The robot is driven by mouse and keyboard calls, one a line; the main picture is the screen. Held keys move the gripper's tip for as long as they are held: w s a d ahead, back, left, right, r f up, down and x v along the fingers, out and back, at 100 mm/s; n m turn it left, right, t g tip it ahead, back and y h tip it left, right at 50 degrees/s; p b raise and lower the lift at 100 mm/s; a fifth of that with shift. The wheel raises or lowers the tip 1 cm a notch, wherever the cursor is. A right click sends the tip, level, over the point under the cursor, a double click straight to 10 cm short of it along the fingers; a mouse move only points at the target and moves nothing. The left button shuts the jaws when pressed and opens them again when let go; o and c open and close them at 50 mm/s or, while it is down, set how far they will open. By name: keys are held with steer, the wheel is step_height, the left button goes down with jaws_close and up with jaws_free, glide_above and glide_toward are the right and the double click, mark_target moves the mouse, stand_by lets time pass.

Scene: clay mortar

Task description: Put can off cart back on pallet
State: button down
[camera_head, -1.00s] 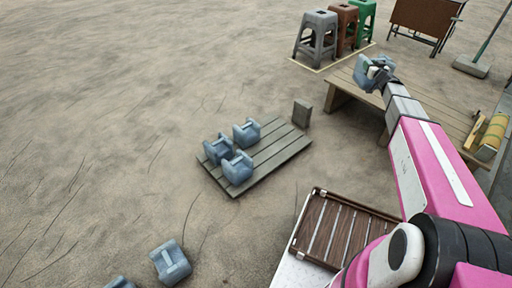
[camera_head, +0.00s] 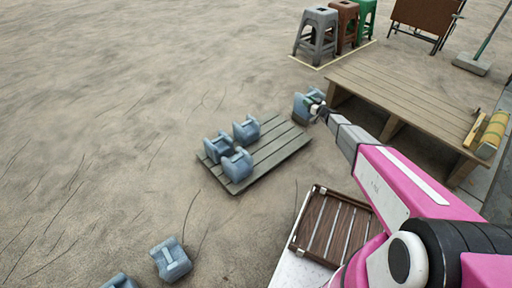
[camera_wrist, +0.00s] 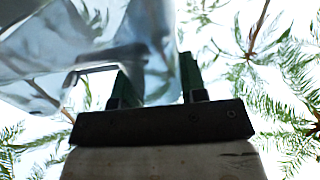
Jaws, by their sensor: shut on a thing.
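My gripper (camera_head: 318,106) is shut on a blue-grey can (camera_head: 303,104) and holds it near the far right corner of the pallet. In the wrist view the can (camera_wrist: 110,50) fills the upper left, between the green fingers of the gripper (camera_wrist: 150,82). The slatted grey pallet (camera_head: 275,160) lies on the ground left of my arm. Several similar cans, such as this one (camera_head: 237,165), stand grouped on its left part; its right part is bare. The cart (camera_head: 330,228) with a brown slatted top is near the bottom, beside my arm, and its visible top is empty.
A wooden platform (camera_head: 400,85) stands right of the held can, with a yellow roll (camera_head: 492,133) at its right end. Stools (camera_head: 316,35) stand behind. Two more cans, one here (camera_head: 170,260), lie on the ground at lower left. The left ground is clear.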

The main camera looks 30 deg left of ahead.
steer(key=s+a+f, duration=0.1)
steer(key=a+f, duration=0.1)
steer(key=f, duration=0.5)
steer(key=s+a+f+g, duration=0.1)
steer(key=s+a+f, duration=0.1)
steer(key=f, duration=0.6)
steer(key=s+a+f+n, duration=0.1)
steer(key=a+f, duration=0.2)
steer(key=f, duration=0.4)
steer(key=shift+s+a+f+y, duration=0.3)
steer(key=shift+a+y, duration=0.05)
steer(key=shift+y, duration=0.05)
steer(key=shift+f, duration=0.1)
steer(key=c, duration=0.7)
jaws_free()
steer(key=shift+o, duration=0.2)
steer(key=shift+d, duration=0.1)
